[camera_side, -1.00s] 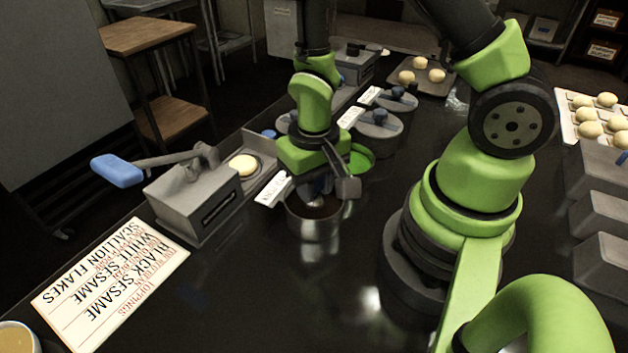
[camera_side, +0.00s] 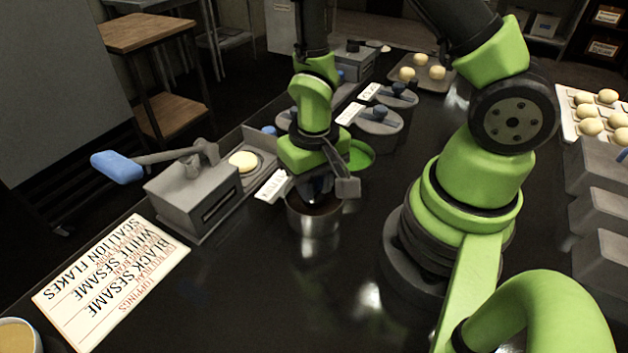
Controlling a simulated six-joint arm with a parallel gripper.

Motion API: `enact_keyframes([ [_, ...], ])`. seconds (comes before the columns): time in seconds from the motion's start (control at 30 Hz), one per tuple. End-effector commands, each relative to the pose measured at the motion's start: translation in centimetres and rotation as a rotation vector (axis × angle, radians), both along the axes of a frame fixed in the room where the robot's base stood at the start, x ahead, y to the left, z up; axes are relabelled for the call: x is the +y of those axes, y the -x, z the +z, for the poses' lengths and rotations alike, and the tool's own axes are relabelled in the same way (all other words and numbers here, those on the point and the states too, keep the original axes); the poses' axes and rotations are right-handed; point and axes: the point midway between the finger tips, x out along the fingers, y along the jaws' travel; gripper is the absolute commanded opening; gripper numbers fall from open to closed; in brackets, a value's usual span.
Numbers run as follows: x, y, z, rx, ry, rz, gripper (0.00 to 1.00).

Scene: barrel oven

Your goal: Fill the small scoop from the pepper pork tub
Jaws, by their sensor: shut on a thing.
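An open round metal tub (camera_side: 313,222) stands on the dark counter with a small label card (camera_side: 272,186) at its left rim. I cannot read the card well enough to confirm it says pepper pork. My gripper (camera_side: 325,183) points down at the tub's mouth, shut. A small dark part between the fingers, taken as the small scoop (camera_side: 315,186), reaches down into the tub's opening. The gripper and the tub's wall hide most of it, so I cannot tell whether it holds filling.
A press with a blue handle (camera_side: 117,167) and a pale dough round (camera_side: 243,161) stand left. A green disc (camera_side: 361,154) lies behind the gripper. Lidded tubs (camera_side: 380,128) stand farther back. A toppings card (camera_side: 112,283) lies front left. The front middle counter is clear.

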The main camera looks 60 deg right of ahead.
Motion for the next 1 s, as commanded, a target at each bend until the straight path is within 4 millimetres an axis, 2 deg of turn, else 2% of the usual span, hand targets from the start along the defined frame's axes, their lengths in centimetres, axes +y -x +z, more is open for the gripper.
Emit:
enact_keyframes([
  [0.5,0.0,0.0,0.1,0.002,0.0,0.001,0.03],
  [1.0,0.0,-0.1,4.2,-0.003,0.0,0.0,0.03],
])
